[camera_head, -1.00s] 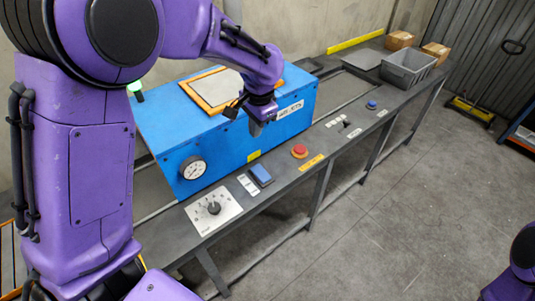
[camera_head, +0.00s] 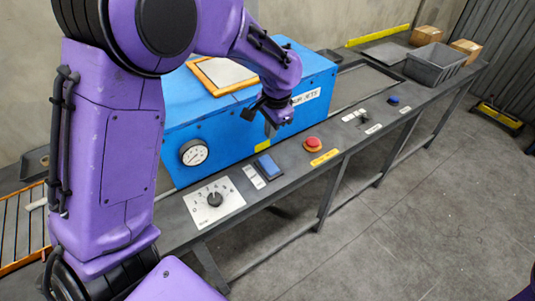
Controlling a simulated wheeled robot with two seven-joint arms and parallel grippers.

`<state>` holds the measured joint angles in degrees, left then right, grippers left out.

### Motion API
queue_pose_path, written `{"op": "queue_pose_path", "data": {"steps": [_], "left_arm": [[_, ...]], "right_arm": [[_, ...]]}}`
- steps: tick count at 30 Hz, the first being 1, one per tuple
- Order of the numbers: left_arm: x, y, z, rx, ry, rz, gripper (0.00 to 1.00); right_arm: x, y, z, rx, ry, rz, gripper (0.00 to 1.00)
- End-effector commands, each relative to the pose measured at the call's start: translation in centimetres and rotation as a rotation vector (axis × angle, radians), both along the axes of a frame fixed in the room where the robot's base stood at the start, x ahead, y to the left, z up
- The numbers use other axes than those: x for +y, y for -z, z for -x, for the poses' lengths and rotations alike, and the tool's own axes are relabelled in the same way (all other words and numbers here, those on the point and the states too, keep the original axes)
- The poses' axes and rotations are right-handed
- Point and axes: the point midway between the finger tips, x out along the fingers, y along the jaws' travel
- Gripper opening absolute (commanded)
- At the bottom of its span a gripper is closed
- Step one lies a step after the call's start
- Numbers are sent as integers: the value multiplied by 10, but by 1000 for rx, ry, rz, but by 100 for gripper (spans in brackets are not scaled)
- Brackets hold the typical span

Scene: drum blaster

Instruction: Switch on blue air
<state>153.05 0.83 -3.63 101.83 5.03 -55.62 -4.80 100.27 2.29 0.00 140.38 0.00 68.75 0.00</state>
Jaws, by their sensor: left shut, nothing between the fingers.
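The blue machine (camera_head: 225,115) stands on the grey bench, with a white label (camera_head: 306,97) ending in "JETS" on its front, partly covered by my left gripper. A blue rectangular switch (camera_head: 267,165) sits on the bench's front strip, below my gripper in the picture. A small round blue button (camera_head: 393,100) is farther right along the strip. I cannot tell the state of either. My left gripper (camera_head: 273,123) is shut and empty, pointing down before the machine's front, seemingly above the blue switch and apart from it. My right gripper is out of view.
A dial (camera_head: 214,198) on a white plate is left of the blue switch; a red button (camera_head: 313,143) is right of it. A small black lever (camera_head: 361,114) stands farther along. A gauge (camera_head: 194,152) is on the machine. A grey crate (camera_head: 435,64) and cardboard boxes stand at the far end.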

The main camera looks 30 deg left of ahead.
Motion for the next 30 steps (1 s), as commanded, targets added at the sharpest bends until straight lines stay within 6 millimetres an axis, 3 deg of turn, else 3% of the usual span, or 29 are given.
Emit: {"op": "queue_pose_path", "data": {"steps": [9,15,21,30], "left_arm": [[10,69,-4,6,2,0,0],[15,103,-6,4,2,1,0],[17,118,-8,0,3,0,0],[17,119,-8,0,3,1,0]], "right_arm": [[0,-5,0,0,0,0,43],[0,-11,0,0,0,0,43],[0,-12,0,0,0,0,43],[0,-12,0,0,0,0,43]]}}
